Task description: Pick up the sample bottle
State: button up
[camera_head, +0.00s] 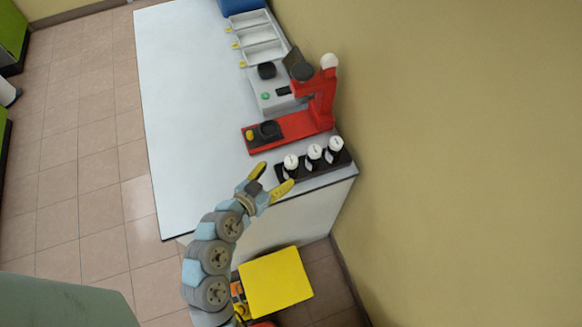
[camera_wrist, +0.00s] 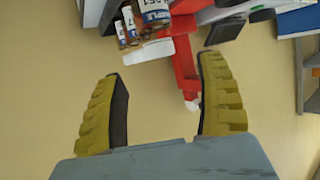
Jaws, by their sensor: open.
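Three sample bottles with white caps stand in a row in a black rack (camera_head: 318,173) at the table's near right corner. The nearest sample bottle (camera_head: 291,163) is at the left end, beside my gripper (camera_head: 269,178). The middle bottle (camera_head: 314,153) and the far bottle (camera_head: 336,145) stand to its right. My gripper has its yellow fingers spread and nothing between them. In the wrist view the labelled nearest bottle (camera_wrist: 155,14) is at the top edge, partly cut off, beyond the fingertips of my gripper (camera_wrist: 160,70).
A red device (camera_head: 318,100) stands just behind the rack, with a grey instrument (camera_head: 275,92) and white trays (camera_head: 259,38) farther back. The left of the white table (camera_head: 185,110) is clear. A wall (camera_head: 450,150) is close on the right. A yellow box (camera_head: 275,282) is below.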

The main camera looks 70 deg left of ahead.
aim_at(289, 163)
jog(key=shift+x, duration=1.4)
jog(key=shift+r+p+x, duration=0.15)
jog(key=shift+p+x, duration=0.25)
jog(key=shift+x, duration=0.65)
jog(key=shift+r+p+x, duration=0.15)
jog(key=shift+p+x, duration=0.2)
jog(key=shift+x, duration=0.7)
jog(key=shift+w+a+f, duration=0.25)
jog(key=shift+w+f, duration=0.05)
jog(key=shift+w, duration=0.25)
grip_shut()
